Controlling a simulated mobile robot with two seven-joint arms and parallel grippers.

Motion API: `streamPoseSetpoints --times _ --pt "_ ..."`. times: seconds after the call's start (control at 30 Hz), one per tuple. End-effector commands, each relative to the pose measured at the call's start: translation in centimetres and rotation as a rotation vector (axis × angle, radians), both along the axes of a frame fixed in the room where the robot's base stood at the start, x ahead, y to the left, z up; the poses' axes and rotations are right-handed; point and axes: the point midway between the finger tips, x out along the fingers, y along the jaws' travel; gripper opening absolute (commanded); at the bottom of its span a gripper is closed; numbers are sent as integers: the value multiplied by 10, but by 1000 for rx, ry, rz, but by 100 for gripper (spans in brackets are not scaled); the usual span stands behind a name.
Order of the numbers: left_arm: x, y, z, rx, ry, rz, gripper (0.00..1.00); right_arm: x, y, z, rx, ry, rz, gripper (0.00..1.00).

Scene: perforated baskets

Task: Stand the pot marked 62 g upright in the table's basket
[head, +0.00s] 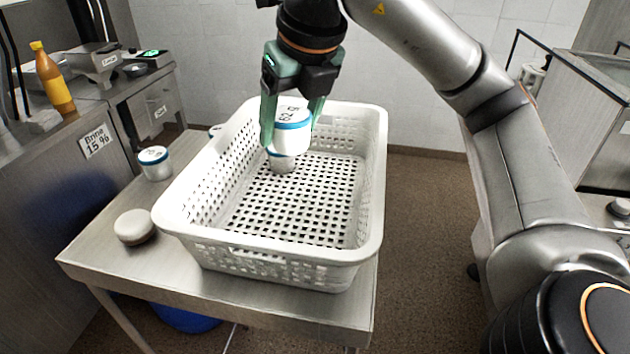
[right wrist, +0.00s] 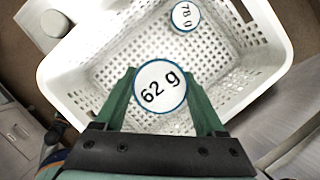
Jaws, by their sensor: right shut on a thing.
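The white pot marked 62 g (head: 291,122), with a blue rim, is held by my right gripper (head: 292,108) above the far part of the basket. The pot is roughly upright, its label facing up. In the right wrist view the label (right wrist: 160,87) shows between the green fingers (right wrist: 161,98), which are shut on the pot's sides. The white perforated basket (head: 372,190) stands on the metal table (head: 110,255). A second pot (head: 282,164) is inside it, partly hidden behind the held pot; the right wrist view shows its 78 g label (right wrist: 186,16). My left gripper is not in view.
Another blue-rimmed pot (head: 154,163) stands on the table left of the basket. A round beige object (head: 134,227) lies near the basket's front left corner. The near part of the basket floor is clear. A side counter holds a yellow bottle (head: 52,78) and scales.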

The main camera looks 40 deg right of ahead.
Motion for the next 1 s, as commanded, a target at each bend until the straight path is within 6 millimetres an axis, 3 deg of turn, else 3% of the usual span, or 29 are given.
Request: streamPoseSetpoints --times 0.1,0.3,0.4,0.8,1.0 --pt "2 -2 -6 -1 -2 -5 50 8 -28 -17 3 5 -11 15" --pt "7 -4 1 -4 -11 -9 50 22 -76 -36 0 4 -12 15" --pt "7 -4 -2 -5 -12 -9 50 27 -91 -58 -2 5 -9 15" --pt "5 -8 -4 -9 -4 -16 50 37 -121 -95 -2 2 -6 15" --pt "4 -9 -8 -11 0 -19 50 37 -120 -122 -2 1 -3 15"
